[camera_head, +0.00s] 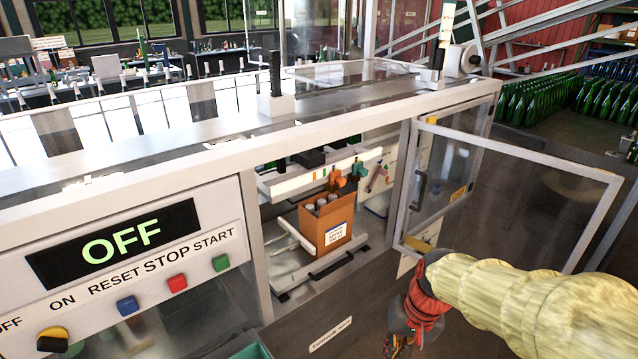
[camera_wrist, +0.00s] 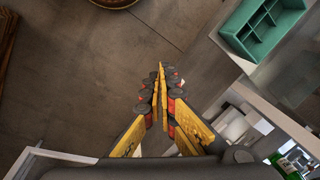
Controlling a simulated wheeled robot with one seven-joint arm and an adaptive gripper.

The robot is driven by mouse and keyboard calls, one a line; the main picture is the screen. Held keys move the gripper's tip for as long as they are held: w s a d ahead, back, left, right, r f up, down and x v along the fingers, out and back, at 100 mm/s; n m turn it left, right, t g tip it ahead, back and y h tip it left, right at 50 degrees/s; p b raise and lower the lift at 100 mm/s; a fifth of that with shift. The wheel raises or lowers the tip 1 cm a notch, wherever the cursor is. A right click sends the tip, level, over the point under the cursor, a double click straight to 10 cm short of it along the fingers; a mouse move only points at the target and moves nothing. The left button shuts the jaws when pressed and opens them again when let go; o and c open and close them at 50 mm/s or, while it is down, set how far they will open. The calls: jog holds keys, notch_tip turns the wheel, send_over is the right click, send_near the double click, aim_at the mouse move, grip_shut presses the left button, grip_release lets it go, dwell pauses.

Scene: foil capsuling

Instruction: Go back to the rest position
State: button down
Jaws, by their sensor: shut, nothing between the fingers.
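My gripper (camera_wrist: 160,78) shows in the wrist view with its yellow and dark fingers together and nothing between them. It points down over the bare floor. In the head view my gripper (camera_head: 397,343) is at the lower right, below the end of my pale sleeved arm, and partly cut off by the frame's bottom edge. It is in front of the machine, apart from the open door and the cardboard box.
The machine's clear door (camera_head: 610,205) stands open near my arm. A cardboard box (camera_head: 312,235) with bottle tops sits inside the opening. The control panel (camera_head: 112,245) reads OFF. A green compartment tray (camera_wrist: 236,38) is at the upper right of the wrist view. Green bottles (camera_head: 540,100) stand behind.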

jog(key=s+d+r+n+t+h+b, duration=0.1)
jog(key=s+r+t, duration=0.1)
jog(key=s+r, duration=0.3)
jog(key=s+d+r+n+t+b, duration=0.1)
jog(key=s+d+r+t, duration=0.1)
jog(key=s+r, duration=0.3)
jog(key=shift+s+d+n+t+h+b, duration=0.3)
jog(key=shift+s+t+h, duration=0.1)
jog(key=shift+s, duration=0.35)
jog(key=shift+w+r, duration=0.1)
jog(key=shift+r, duration=0.05)
